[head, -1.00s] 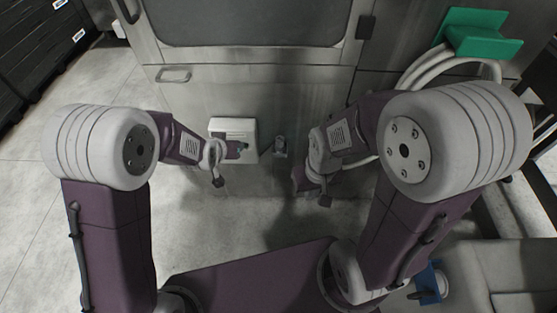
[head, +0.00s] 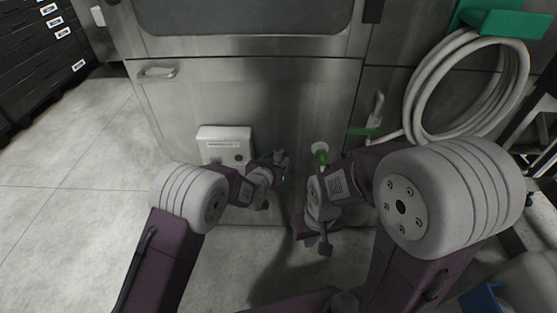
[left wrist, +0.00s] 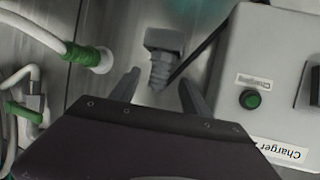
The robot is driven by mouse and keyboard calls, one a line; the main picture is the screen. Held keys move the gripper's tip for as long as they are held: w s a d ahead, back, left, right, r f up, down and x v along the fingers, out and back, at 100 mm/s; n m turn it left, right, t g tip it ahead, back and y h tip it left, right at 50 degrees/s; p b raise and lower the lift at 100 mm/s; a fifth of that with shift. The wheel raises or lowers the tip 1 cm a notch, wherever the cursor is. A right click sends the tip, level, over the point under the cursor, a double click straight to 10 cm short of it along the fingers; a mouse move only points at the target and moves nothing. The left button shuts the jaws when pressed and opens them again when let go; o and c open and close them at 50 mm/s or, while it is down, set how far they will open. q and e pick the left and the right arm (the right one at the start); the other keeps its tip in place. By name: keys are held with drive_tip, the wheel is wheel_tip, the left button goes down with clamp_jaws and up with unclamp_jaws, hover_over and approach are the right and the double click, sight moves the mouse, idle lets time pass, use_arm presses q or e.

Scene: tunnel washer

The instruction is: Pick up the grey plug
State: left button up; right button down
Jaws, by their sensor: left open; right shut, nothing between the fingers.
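The grey plug (left wrist: 163,42) shows in the left wrist view, with a ribbed lower part and a dark cable running off to the right. My left gripper (left wrist: 160,76) is open, with its two fingers on either side of the ribbed part; I cannot tell whether they touch it. In the head view the plug (head: 281,157) is at the front of the steel machine, right at the tip of my left gripper (head: 273,168), which partly hides it. My right gripper (head: 310,238) is shut and empty, lower and to the right.
A white charger box (head: 225,134) with a green button (left wrist: 250,99) is beside the plug. A white hose with a green collar (head: 320,153) joins the machine to the plug's right. A coiled white hose (head: 424,91) hangs from a green holder (head: 508,22). Floor at left is clear.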

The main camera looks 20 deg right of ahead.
sight(277, 157)
use_arm(q)
drive_tip(key=b+x, duration=0.2)
drive_tip(key=x, duration=0.3)
drive_tip(key=shift+r, duration=0.1)
clamp_jaws()
wheel_tip(277, 157, up, 4)
drive_tip(key=shift+r+p, duration=0.2)
drive_tip(key=shift+p, duration=1.05)
drive_tip(key=s+d+r+p, duration=0.2)
drive_tip(key=s+r+p, duration=0.2)
drive_tip(key=s, duration=0.7)
wheel_tip(277, 157, up, 2)
drive_tip(key=shift+s+d+r, duration=0.25)
drive_tip(key=shift+s+d, duration=0.05)
drive_tip(key=shift+d, duration=0.1)
